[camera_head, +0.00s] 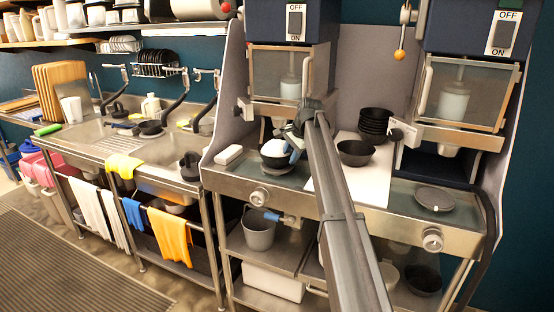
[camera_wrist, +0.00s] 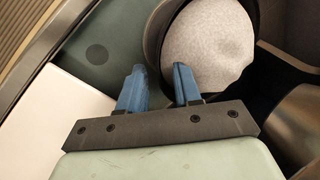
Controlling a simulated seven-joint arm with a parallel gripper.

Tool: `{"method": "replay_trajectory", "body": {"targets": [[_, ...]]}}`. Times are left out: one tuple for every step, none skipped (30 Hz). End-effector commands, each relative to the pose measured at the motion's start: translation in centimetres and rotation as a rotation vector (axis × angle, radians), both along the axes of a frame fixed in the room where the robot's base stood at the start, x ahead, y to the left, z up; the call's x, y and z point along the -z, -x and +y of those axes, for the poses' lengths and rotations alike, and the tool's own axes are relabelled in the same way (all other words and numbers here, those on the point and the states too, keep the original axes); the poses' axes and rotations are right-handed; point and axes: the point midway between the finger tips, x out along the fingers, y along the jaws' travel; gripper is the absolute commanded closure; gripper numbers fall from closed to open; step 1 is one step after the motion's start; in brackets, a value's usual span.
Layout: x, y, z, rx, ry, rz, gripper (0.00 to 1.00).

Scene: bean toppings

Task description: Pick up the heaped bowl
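The heaped bowl (camera_head: 274,164) is a dark bowl with a rounded white-grey heap. It stands on the metal counter under the left dispenser. In the wrist view, the heap (camera_wrist: 208,42) fills the bowl, and the dark rim (camera_wrist: 153,40) shows along its left. My gripper (camera_head: 294,147) is at the bowl's right side in the head view. In the wrist view, its blue fingers (camera_wrist: 159,68) are apart, with the near left rim between them in the picture. The right finger overlaps the heap's edge. I cannot tell whether either finger touches the bowl.
An empty dark bowl (camera_head: 355,153) and a stack of dark bowls (camera_head: 375,124) stand right of my arm on a white board (camera_head: 373,188). A white block (camera_head: 229,155) lies left of the heaped bowl. The left dispenser (camera_head: 289,75) hangs above. A dark lid (camera_head: 434,199) lies further right.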

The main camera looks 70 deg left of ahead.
Motion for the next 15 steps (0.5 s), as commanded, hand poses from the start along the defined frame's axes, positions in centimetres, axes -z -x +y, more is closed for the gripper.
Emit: {"method": "replay_trajectory", "body": {"targets": [[0.7, 0.2, 0.4, 0.000, 0.001, 0.000, 0.67], [1.0, 0.3, 0.6, 0.000, 0.001, 0.000, 0.67], [1.6, 0.4, 0.8, 0.000, 0.001, 0.001, 0.67], [1.9, 0.4, 1.0, 0.000, 0.001, 0.001, 0.67], [2.2, 0.4, 1.1, 0.000, 0.001, 0.001, 0.67], [2.6, 0.5, 1.2, 0.000, 0.001, 0.001, 0.67], [2.7, 0.5, 1.3, 0.000, 0.001, 0.000, 0.67], [2.9, 0.6, 1.4, 0.000, 0.001, 0.000, 0.67], [2.9, 0.6, 1.4, 0.000, 0.000, 0.000, 0.67], [3.0, 0.6, 1.4, 0.000, 0.000, 0.000, 0.67], [3.0, 0.6, 1.4, 0.000, 0.000, 0.000, 0.67], [3.0, 0.6, 1.4, 0.000, 0.000, 0.000, 0.67], [3.0, 0.6, 1.4, 0.000, 0.000, 0.000, 0.67], [3.0, 0.6, 1.4, 0.000, 0.000, 0.000, 0.67], [3.0, 0.6, 1.4, 0.000, 0.000, 0.000, 0.68]]}}
